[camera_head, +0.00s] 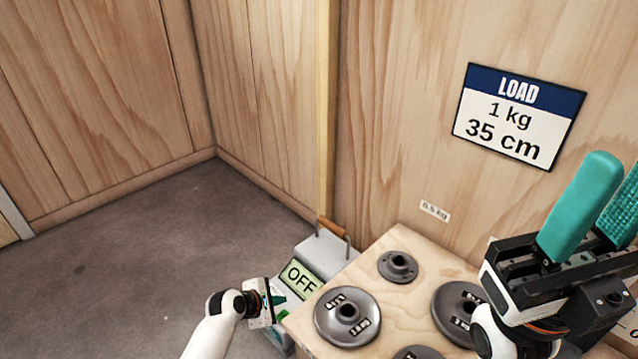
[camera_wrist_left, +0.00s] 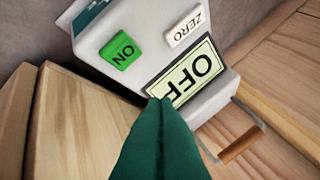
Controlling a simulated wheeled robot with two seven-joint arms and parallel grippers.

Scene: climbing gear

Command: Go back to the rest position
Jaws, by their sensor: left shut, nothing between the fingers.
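My left gripper (camera_head: 281,299) is low in the head view, beside a grey box with an OFF display (camera_head: 301,278). In the left wrist view its green fingers (camera_wrist_left: 160,100) are shut together with nothing between them. Their tips overlap the lower edge of the display in that view; I cannot tell whether they touch it. The box face also shows a green ON button (camera_wrist_left: 123,51) and a white ZERO button (camera_wrist_left: 187,29). My right gripper (camera_head: 606,205) is at the right, raised, its teal fingers apart and empty.
A wooden stand (camera_head: 405,247) holds several grey round weights, one of them (camera_head: 347,316) close to the box. A brown handle (camera_head: 332,228) rises from the box. A LOAD sign (camera_head: 517,116) reads 1 kg, 35 cm on the wooden wall. Grey floor (camera_head: 110,270) is clear at left.

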